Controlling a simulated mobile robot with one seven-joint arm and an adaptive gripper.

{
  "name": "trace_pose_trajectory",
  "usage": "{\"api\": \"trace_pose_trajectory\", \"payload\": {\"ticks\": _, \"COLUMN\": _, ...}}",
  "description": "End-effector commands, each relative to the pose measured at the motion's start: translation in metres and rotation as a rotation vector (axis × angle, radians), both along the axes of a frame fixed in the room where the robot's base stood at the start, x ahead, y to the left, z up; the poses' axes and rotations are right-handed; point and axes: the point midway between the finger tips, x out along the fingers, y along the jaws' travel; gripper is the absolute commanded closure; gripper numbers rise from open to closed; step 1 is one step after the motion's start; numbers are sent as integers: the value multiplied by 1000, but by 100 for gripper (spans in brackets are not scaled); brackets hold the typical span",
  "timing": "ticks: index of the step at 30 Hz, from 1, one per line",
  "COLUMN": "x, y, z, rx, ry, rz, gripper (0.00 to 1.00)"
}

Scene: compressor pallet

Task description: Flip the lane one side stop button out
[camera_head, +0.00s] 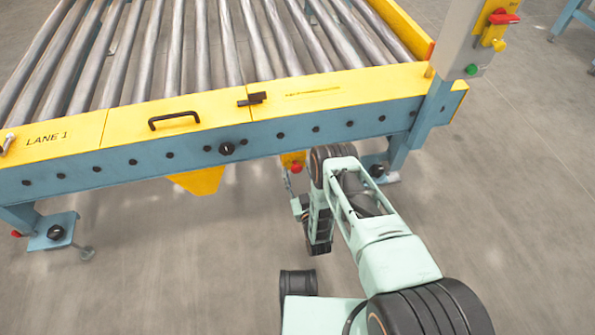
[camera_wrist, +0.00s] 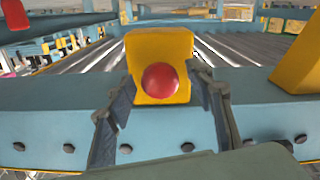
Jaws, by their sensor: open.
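The side stop button (camera_head: 296,168) is a small red knob on a yellow box below the blue side beam of lane 1. In the wrist view the round red button (camera_wrist: 160,80) faces me, in front of its yellow housing (camera_wrist: 178,42). My gripper (camera_head: 294,190) is close to it under the beam, small and partly hidden by my arm in the head view. In the wrist view my gripper (camera_wrist: 163,97) is open, with one dark finger on each side of the button. I cannot tell whether either finger touches the housing.
The blue side beam (camera_head: 130,162) with its yellow top cover (camera_head: 215,105) runs above my gripper. A black handle (camera_head: 174,119) and a black bracket (camera_head: 255,99) sit on the cover. A grey post with red and green buttons (camera_head: 466,40) stands at right. The floor in front is clear.

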Motion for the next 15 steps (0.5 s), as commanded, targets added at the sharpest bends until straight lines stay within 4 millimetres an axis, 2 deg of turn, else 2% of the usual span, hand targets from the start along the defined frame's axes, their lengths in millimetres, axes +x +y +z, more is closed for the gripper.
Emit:
{"api": "trace_pose_trajectory", "payload": {"ticks": 5, "x": 1, "y": 0, "z": 4, "rx": 0, "ry": -1, "rz": 0, "gripper": 52}}
{"api": "trace_pose_trajectory", "payload": {"ticks": 8, "x": 1, "y": 0, "z": 13, "rx": 1, "ry": -2, "rz": 0, "gripper": 52}}
{"api": "trace_pose_trajectory", "payload": {"ticks": 15, "x": 1, "y": 0, "z": 50, "rx": 0, "ry": -1, "rz": 0, "gripper": 52}}
